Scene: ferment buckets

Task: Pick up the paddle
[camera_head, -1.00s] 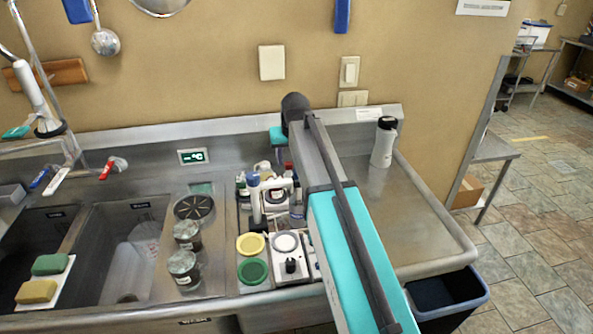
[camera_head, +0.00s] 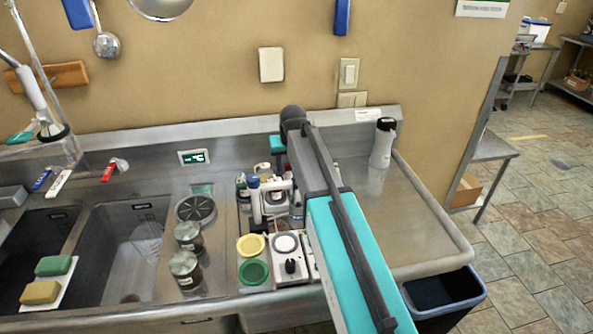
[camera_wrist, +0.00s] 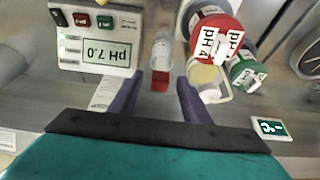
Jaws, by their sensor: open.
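I cannot make out a paddle for certain in either view. My gripper (camera_wrist: 158,100) is open in the wrist view, its two purple fingers apart and nothing held between them. A small clear tube with a red end (camera_wrist: 160,78) is just ahead of the gap between the fingertips. In the head view my arm reaches over the counter and hides the fingers.
A meter reading pH 7.0 (camera_wrist: 104,50), a red-topped pH 4 container (camera_wrist: 214,38) and a green-topped container (camera_wrist: 248,70) crowd around the fingers. The sink (camera_head: 125,245) is at left. A white bottle (camera_head: 382,145) stands on the otherwise clear right counter.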

